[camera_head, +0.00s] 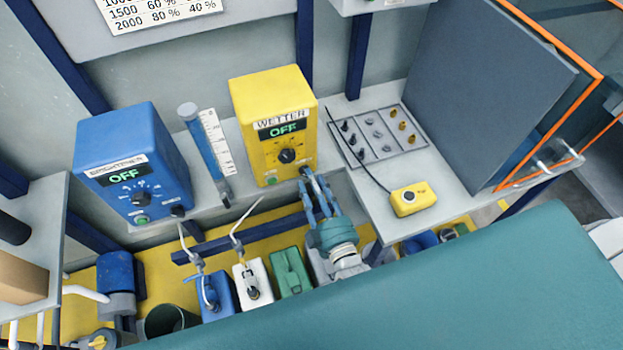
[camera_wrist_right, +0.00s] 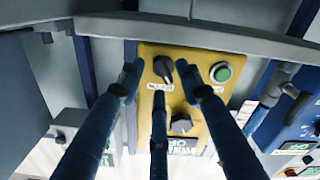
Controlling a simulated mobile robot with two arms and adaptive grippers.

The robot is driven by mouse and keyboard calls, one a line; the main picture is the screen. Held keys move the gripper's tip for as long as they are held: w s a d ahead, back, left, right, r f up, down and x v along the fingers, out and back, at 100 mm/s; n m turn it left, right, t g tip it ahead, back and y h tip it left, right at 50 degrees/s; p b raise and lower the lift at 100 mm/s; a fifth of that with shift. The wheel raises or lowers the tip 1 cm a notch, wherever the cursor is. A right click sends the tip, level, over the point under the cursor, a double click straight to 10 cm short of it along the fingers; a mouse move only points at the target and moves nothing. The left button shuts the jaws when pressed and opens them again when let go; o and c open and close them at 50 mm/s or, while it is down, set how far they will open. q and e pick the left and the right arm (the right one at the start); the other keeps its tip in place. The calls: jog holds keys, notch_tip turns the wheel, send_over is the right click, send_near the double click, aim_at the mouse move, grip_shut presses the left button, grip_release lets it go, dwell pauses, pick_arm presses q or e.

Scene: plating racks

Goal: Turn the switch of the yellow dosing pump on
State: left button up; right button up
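The yellow dosing pump (camera_head: 258,100) stands on the shelf, labelled WETTER, its display reading OFF. It has a black dial (camera_head: 287,156) and, lower down, a green button (camera_head: 271,181). Its black switch (camera_wrist_right: 163,68) shows clearly in the right wrist view, beside the green button (camera_wrist_right: 221,72); the gripper partly covers this area in the head view. My right gripper (camera_head: 310,180) is at the pump's lower right corner. In the wrist view its fingers (camera_wrist_right: 160,82) are spread, with the switch between the upper two. I cannot tell whether they touch it. My left gripper is not in view.
A blue pump (camera_head: 130,150), also reading OFF, and a flow tube (camera_head: 205,150) stand to the left. A panel of knobs (camera_head: 380,135) and a yellow button box (camera_head: 413,199) lie on the right. Blue, white and green canisters (camera_head: 291,271) stand below the shelf.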

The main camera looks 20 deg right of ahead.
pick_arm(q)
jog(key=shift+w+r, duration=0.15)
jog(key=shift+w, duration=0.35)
pick_arm(e)
jog(key=shift+w, duration=0.45)
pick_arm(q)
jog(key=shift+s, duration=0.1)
pick_arm(e)
jog(key=shift+c, duration=0.3)
grip_shut()
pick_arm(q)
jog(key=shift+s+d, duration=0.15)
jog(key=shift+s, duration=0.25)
